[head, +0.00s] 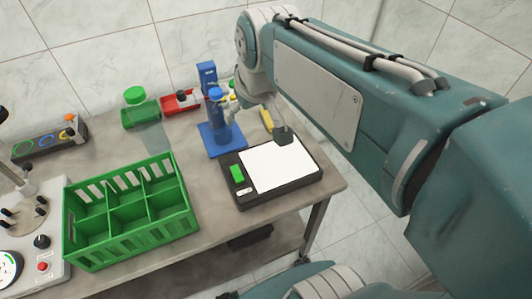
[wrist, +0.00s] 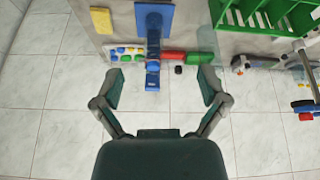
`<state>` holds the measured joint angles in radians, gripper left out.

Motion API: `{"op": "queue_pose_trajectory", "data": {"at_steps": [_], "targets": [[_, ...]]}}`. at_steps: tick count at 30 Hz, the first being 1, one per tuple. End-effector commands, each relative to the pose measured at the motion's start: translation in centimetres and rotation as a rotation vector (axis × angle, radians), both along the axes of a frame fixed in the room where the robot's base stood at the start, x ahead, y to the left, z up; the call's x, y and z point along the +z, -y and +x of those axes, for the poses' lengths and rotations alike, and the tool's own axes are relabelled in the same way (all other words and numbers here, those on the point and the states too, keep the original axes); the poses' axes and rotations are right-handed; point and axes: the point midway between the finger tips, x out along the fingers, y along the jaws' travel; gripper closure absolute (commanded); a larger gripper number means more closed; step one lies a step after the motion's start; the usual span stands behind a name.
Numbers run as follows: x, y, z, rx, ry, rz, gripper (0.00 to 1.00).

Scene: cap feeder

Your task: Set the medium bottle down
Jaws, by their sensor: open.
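The blue mat (wrist: 172,14) shows at the top there. Blue shapes lie in line between the fingers, and I cannot tell bottle from blue post there.
A green divided crate (head: 130,222) stands at left front. A blue post (head: 207,73), a red tray (head: 180,103) and a green tray (head: 141,114) stand at the back. A yellow block (head: 266,117) lies right of the mat.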

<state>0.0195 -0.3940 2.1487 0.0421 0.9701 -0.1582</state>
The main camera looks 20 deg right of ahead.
Motion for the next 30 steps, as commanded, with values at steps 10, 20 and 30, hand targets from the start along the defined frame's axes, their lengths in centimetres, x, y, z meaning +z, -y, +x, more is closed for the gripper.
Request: {"op": "queue_pose_trajectory", "data": {"at_steps": [10, 20, 30], "targets": [[-3.9, 0.0, -8.8, -0.096, 0.062, 0.021, 0.07], [-5.1, 0.0, -10.3, -0.117, 0.072, 0.027, 0.07], [-5.0, 0.0, -10.2, -0.117, 0.072, 0.027, 0.07]]}}
